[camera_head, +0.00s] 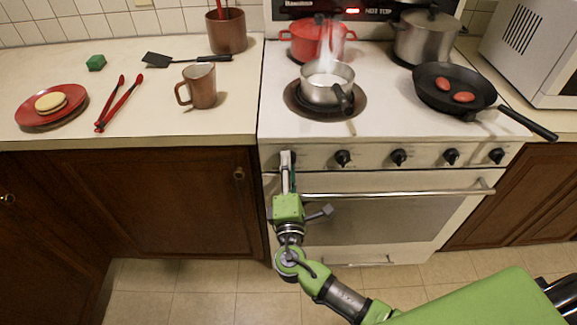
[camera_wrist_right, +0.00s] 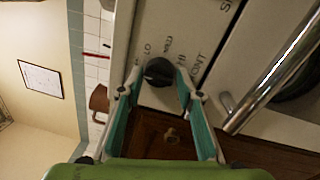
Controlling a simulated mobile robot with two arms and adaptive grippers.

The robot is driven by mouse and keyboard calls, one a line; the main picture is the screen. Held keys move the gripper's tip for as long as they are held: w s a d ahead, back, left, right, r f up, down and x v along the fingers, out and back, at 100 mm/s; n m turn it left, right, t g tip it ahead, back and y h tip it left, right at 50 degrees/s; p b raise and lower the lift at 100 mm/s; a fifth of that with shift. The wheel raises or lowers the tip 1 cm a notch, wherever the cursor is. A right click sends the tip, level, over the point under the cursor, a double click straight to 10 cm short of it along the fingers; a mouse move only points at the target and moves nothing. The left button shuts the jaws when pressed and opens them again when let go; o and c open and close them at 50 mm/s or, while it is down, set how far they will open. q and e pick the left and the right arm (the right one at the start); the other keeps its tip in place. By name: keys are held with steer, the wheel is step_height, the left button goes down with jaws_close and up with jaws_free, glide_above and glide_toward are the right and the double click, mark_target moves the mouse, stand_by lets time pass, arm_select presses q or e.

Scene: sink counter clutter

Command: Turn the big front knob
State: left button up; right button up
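The stove's control panel carries a row of black knobs. The leftmost knob (camera_wrist_right: 158,71) fills the middle of the right wrist view, with LO and HI markings and part of a word ending in "ONT" beside it. My right gripper (camera_head: 287,160) is at this left end of the panel and largely hides that knob in the head view. In the right wrist view, the fingers of my right gripper (camera_wrist_right: 160,77) are spread, one on each side of the knob. A small gap shows on the left; contact on the right is unclear. My left gripper is not in view.
A steaming saucepan (camera_head: 327,88) stands on the front left burner. A black frying pan (camera_head: 440,78) has its handle sticking out past the stove's front right. The oven handle (camera_head: 400,192) runs below the knobs. A mug (camera_head: 200,88) stands on the left counter.

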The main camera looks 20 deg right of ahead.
steer(key=shift+o, duration=0.4)
steer(key=v, duration=1.2)
steer(key=shift+f, duration=0.1)
steer(key=s+d+f+m+g+y, duration=0.1)
steer(key=s+d+f+g, duration=0.15)
steer(key=f, duration=0.85)
steer(key=s+d+f+m+g, duration=0.15)
steer(key=s+f+g, duration=0.25)
steer(key=f, duration=0.7)
steer(key=s+d+f+g+y, duration=0.1)
steer(key=s+d+f+g, duration=0.2)
steer(key=f, duration=0.9)
steer(key=s+d+f+m+g+y, duration=0.1)
steer(key=s+f+m+g, duration=0.1)
steer(key=s+f, duration=0.4)
steer(key=s+f+m+g+y, duration=0.1)
steer(key=s+f+m+g, duration=0.2)
steer(key=s, duration=1)
steer(key=s+d+f+m+g+y, duration=0.1)
steer(key=s+f+m+g, duration=0.1)
steer(key=s+f+m, duration=0.4)
steer(key=s+f, duration=0.2)
steer(key=s, duration=0.1)
steer(key=shift+d+f, duration=0.3)
steer(key=shift+d, duration=0.05)
steer(key=shift+s+m, duration=0.15)
steer(key=shift+m, duration=0.1)
